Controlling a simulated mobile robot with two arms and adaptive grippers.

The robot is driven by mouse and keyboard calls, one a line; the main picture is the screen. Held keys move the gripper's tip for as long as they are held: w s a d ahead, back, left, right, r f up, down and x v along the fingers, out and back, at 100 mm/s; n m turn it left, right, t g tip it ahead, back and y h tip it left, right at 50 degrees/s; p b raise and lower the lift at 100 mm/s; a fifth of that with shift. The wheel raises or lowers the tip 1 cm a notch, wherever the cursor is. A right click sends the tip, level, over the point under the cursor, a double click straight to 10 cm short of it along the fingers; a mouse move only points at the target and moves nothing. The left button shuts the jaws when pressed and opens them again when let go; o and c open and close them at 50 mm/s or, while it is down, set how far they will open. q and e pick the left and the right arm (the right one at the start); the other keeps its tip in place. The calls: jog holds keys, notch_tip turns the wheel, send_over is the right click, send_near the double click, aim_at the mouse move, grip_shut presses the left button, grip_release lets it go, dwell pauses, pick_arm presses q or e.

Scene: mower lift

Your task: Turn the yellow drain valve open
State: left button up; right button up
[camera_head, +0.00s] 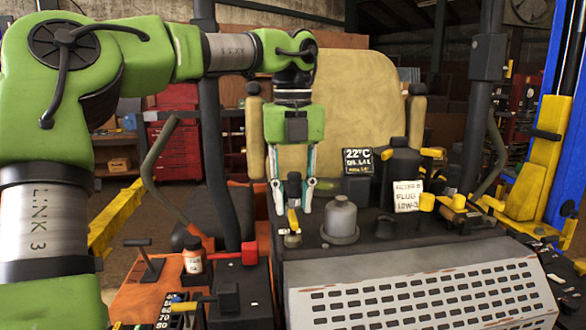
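The yellow drain valve handle (293,219) stands nearly upright on a small metal fitting, left of a grey domed canister. My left gripper (291,208) points down from above, its two light fingers spread apart. The fingertips come down on either side of the upper part of the valve area, with a dark knob showing between them. I cannot tell whether either finger touches the yellow handle. My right gripper is not in view.
The grey canister (340,220) stands close to the right of the valve. A black display reading 22°C (358,161), a white note (407,196) and a yellow knob (427,202) are further right. A red handle (243,254) and white bottle (193,256) are left. A perforated grey panel (420,290) lies in front.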

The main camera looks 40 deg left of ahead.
aim_at(293, 215)
pick_arm(q)
notch_tip(293, 215, up, 8)
jog(key=shift+f, duration=0.2)
dwell(0.7)
